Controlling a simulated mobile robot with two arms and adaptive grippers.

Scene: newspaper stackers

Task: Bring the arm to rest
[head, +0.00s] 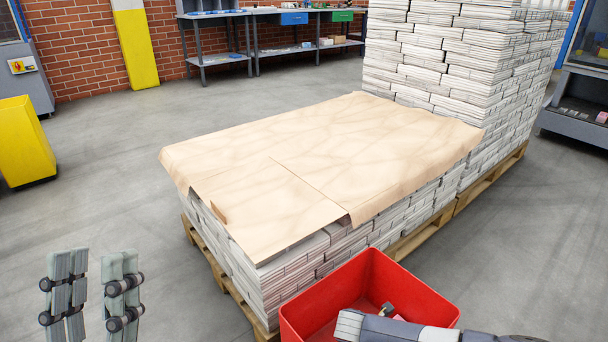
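My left gripper (93,294) is at the lower left, fingers pointing up in the picture. Its two grey ribbed fingers stand apart with only floor visible between them. My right arm comes in from the lower right. Its gripper (349,325) is in front of or over the red crate (418,297) at the bottom; its ribbed fingertip shows from the side, and I cannot tell whether it is open. A small dark and pale item (387,309) shows in the crate beside this gripper; what it is stays unclear.
A pallet stack of newspapers (290,290) covered by brown paper sheets (330,160) fills the middle. A taller newspaper stack (460,60) stands behind right. A yellow bin (24,140) is at the left, workbenches (275,35) at the back. The grey floor at left is clear.

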